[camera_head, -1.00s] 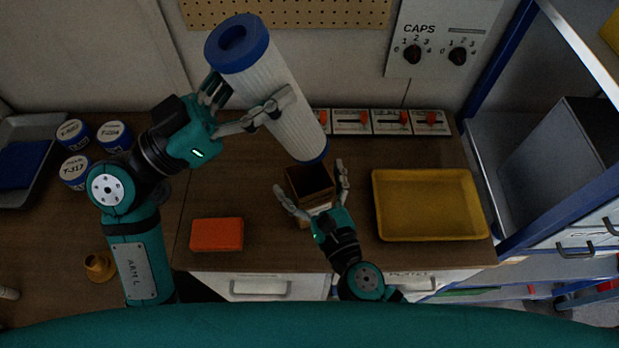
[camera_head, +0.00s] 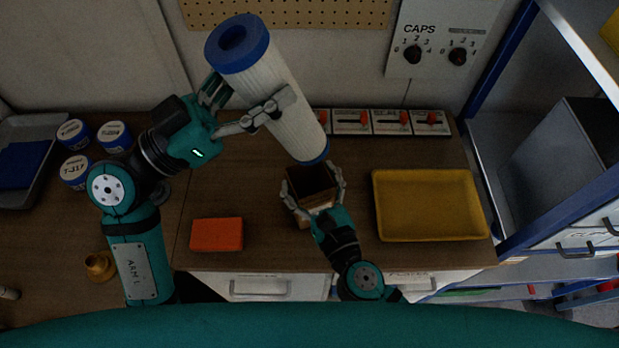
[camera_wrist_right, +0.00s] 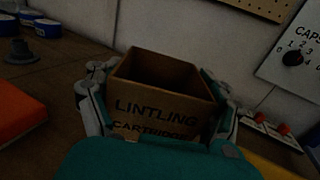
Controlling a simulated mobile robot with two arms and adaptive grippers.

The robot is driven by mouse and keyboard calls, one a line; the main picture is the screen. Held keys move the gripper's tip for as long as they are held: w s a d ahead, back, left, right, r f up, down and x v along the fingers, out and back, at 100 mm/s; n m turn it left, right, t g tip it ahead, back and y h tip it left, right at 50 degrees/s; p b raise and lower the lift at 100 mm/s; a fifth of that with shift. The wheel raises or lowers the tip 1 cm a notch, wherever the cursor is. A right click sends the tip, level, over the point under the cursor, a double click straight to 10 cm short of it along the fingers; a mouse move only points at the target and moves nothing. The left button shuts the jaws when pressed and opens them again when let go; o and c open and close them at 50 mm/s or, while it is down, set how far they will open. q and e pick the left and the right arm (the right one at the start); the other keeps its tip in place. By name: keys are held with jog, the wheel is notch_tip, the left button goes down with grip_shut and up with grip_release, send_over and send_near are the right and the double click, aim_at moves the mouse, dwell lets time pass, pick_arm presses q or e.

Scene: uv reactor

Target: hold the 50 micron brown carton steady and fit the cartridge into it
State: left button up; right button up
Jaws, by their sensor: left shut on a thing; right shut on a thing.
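The cartridge (camera_head: 280,95) is a long white ribbed cylinder with blue end caps, tilted, its lower end just above and behind the carton. My left gripper (camera_head: 264,110) is shut around its middle and holds it in the air. The brown carton (camera_head: 312,184) stands open-topped on the bench and looks empty. In the right wrist view the carton (camera_wrist_right: 160,98) shows the printed words "LINTLING" and "CARTRIDGE", the lower print partly hidden by my gripper. My right gripper (camera_head: 314,200) is shut on the carton, a finger on each side. No micron figure is readable.
A yellow tray (camera_head: 430,238) lies right of the carton and an orange block (camera_head: 217,234) to its left. Several blue-and-white jars (camera_head: 114,136) stand at the left. A row of red-switch panels (camera_head: 391,122) lines the back. Blue-framed shelving (camera_head: 560,212) bounds the right.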

aim_at(278, 130)
pick_arm(q)
jog(key=shift+r, duration=0.1)
jog(key=shift+w+d+r+g, duration=0.35)
jog(key=shift+d+r+g, duration=0.05)
jog(key=shift+r, duration=0.15)
jog(key=shift+f, duration=0.4)
notch_tip(278, 130, down, 9)
jog(key=shift+f, duration=0.1)
jog(key=shift+f, duration=0.4)
jog(key=o, duration=1.7)
